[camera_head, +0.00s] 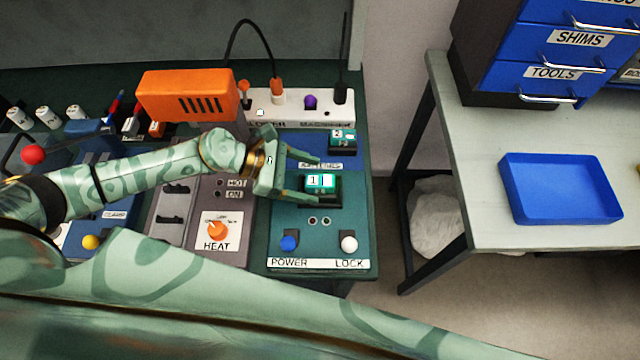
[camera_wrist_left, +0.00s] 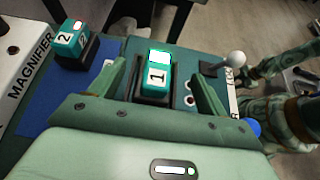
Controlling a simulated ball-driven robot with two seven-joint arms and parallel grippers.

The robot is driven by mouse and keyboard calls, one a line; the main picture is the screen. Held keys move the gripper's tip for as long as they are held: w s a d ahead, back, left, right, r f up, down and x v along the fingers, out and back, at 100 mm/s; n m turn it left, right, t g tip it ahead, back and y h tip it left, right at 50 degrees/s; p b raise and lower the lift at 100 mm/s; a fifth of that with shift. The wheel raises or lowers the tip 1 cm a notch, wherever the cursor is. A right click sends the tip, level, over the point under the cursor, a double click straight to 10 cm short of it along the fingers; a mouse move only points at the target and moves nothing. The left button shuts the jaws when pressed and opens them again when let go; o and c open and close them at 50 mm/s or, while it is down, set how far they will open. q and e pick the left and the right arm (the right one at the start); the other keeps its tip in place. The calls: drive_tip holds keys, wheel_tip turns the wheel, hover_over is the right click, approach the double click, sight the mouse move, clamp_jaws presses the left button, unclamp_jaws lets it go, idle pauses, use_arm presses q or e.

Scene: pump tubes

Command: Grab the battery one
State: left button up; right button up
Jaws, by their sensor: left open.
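Battery one is a teal block marked "1" (camera_head: 320,182) with a bright top. It sits upright in a dark holder on the blue and green panel. In the left wrist view battery one (camera_wrist_left: 157,77) stands between my gripper's two fingers. My left gripper (camera_head: 305,178) is open around it, one finger on each side; I cannot tell whether either touches it. A second teal battery marked "2" (camera_head: 342,138) sits in its own holder farther back, and shows in the left wrist view (camera_wrist_left: 70,40) at upper left.
A blue POWER knob (camera_head: 288,243) and a white LOCK lever (camera_head: 348,244) stand at the panel's front. A white power strip (camera_head: 300,105) and orange box (camera_head: 190,96) lie behind. A blue tray (camera_head: 560,190) sits on the right table, across a floor gap.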

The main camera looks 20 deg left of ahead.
sight(320, 180)
use_arm(q)
drive_tip(key=x, duration=0.5)
drive_tip(key=shift+w+d+f, duration=0.1)
drive_tip(key=shift+w, duration=0.1)
drive_tip(key=c, duration=1.3)
